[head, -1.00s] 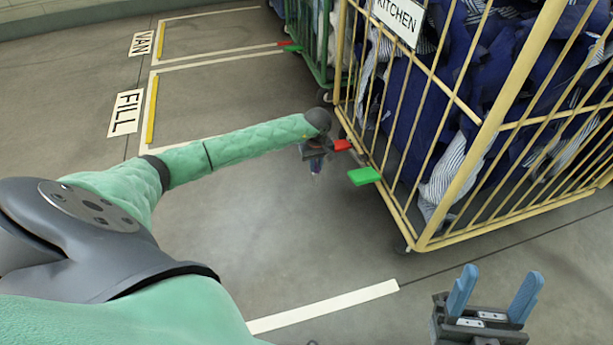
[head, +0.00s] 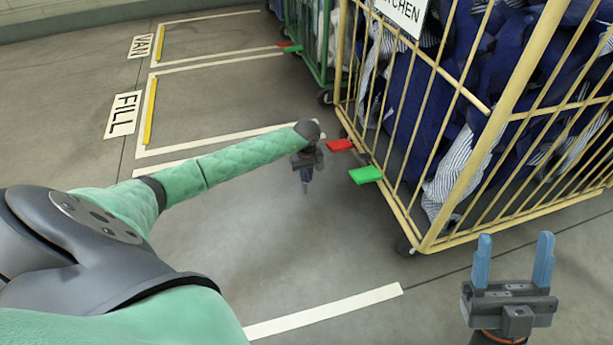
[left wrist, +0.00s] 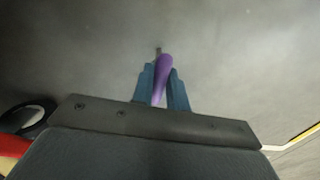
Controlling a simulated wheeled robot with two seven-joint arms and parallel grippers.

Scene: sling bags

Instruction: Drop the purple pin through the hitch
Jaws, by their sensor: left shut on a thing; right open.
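My left gripper (head: 305,177) hangs over the floor just left of the yellow cage trolley (head: 440,240). In the left wrist view its blue fingers (left wrist: 162,88) are shut on the purple pin (left wrist: 164,72). The pin's grey lower end sticks out beyond the fingertips, over bare floor. In the head view the pin is too small and dark to make out clearly. A red pedal (head: 340,145) and a green pedal (head: 366,175) stick out at the trolley's base, right of the gripper and apart from it. I cannot make out the hitch's hole. My right gripper (head: 513,262) is open and empty at the lower right.
The yellow trolley is full of dark blue and striped cloth and bears a KITCHEN sign (head: 402,12). A green cage trolley (head: 305,45) stands behind it. Floor bays marked FILL (head: 124,114) and VAN (head: 143,45) lie at the left.

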